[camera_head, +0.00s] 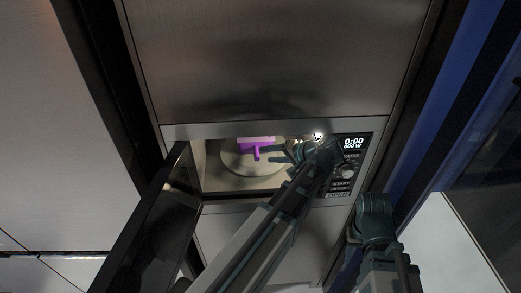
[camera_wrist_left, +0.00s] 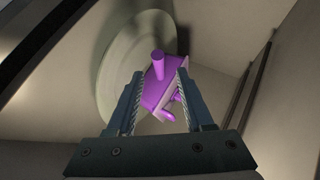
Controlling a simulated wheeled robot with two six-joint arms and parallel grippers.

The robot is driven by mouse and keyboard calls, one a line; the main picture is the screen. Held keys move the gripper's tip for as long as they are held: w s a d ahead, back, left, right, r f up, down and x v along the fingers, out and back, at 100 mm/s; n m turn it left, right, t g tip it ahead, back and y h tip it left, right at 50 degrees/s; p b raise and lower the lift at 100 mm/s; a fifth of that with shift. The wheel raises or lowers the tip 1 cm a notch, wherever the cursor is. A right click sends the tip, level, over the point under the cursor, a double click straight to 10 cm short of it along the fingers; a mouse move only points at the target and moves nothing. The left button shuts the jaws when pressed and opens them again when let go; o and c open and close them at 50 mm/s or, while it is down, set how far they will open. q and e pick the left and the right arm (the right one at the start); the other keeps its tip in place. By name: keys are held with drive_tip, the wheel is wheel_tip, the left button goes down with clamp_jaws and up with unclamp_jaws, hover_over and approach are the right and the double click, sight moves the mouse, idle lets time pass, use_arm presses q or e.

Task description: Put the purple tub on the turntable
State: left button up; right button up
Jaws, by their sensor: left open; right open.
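The purple tub (camera_head: 256,143), with a handle sticking out, is inside the open microwave. It overlaps the back part of the round pale turntable (camera_head: 238,165) in the head view. In the left wrist view, the tub (camera_wrist_left: 157,92) shows between and just beyond my fingers, against the edge of the turntable (camera_wrist_left: 112,75). My left gripper (camera_head: 272,155) is inside the microwave opening, open, to the right of the tub's handle; it also shows in the left wrist view (camera_wrist_left: 160,80). My right gripper (camera_head: 374,208) is outside, low and right of the microwave, open; its fingertips are hard to make out.
The microwave door (camera_head: 148,222) hangs open on the left. The control panel (camera_head: 346,165) is to the right of the opening, close to my left wrist. The cavity walls (camera_wrist_left: 228,65) stand close around my left gripper. A steel cabinet front (camera_head: 270,60) is above.

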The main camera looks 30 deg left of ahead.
use_arm(q)
drive_tip(key=w+p+v, duration=0.1)
drive_tip(key=p+v, duration=0.1)
drive_tip(key=v, duration=0.3)
drive_tip(key=s+d+f+m+g+h, duration=0.1)
drive_tip(key=s+d+f+m+h, duration=0.1)
drive_tip(key=s+d+f+h, duration=0.3)
drive_tip(key=s+d+f+m+h, duration=0.3)
drive_tip(key=s+d+f+h, duration=0.2)
drive_tip(key=s+d, duration=0.6)
drive_tip(key=d, duration=0.2)
drive_tip(key=shift+s+d+f+g, duration=0.2)
drive_tip(key=shift+s+d+g, duration=0.1)
drive_tip(key=shift+s+g, duration=0.1)
use_arm(e)
wheel_tip(320, 180, up, 3)
drive_tip(key=shift+f, duration=0.2)
